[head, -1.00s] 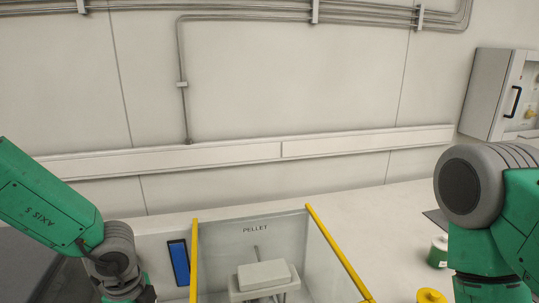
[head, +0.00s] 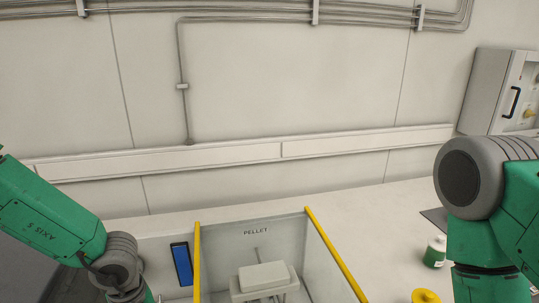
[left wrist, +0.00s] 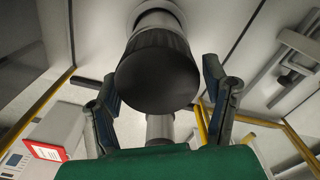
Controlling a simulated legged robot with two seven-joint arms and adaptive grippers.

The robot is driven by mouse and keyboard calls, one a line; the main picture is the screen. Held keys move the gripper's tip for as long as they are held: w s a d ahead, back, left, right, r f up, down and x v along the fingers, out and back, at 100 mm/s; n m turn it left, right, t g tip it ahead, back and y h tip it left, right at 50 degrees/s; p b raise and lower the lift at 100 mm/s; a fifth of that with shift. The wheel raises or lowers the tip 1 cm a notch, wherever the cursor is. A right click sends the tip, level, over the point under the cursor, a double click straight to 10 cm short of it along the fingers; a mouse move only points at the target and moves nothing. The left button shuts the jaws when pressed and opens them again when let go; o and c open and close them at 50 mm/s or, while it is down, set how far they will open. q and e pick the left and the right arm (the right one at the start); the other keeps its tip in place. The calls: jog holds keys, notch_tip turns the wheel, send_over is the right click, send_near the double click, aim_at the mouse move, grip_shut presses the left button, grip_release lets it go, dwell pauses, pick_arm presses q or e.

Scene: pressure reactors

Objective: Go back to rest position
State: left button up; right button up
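In the left wrist view my left gripper (left wrist: 160,88) has its two dark fingers spread apart. A grey cylinder with a black round end (left wrist: 158,78) shows between and beyond them. I see narrow gaps beside it and no clear contact. A second, lighter cylinder (left wrist: 160,128) shows below it, partly hidden by the green part in front. In the head view my left arm (head: 55,222) comes in from the left and bends down past the bottom edge. My right arm (head: 490,250) is bent at the right edge. Its gripper is out of frame.
A yellow-edged clear enclosure (head: 335,252) marked PELLET stands at bottom centre, with a white box-topped device (head: 264,276) inside. A blue-faced panel (head: 181,263) is left of it. A green-and-white bottle (head: 435,251) and a yellow item (head: 425,296) stand near my right arm.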

pick_arm(q)
jog(key=n, duration=0.1)
jog(key=n+b, duration=0.1)
jog(key=n, duration=0.1)
jog(key=n+b, duration=0.1)
jog(key=shift+w+d+f+n, duration=0.15)
jog(key=shift+w+n, duration=0.1)
jog(key=shift+n, duration=0.15)
jog(key=n+b, duration=0.1)
jog(key=n, duration=0.1)
jog(key=shift+w+n, duration=0.1)
jog(key=shift+n, duration=0.2)
jog(key=shift+r+n, duration=0.2)
jog(key=shift+n, duration=0.2)
jog(key=shift+b, duration=0.35)
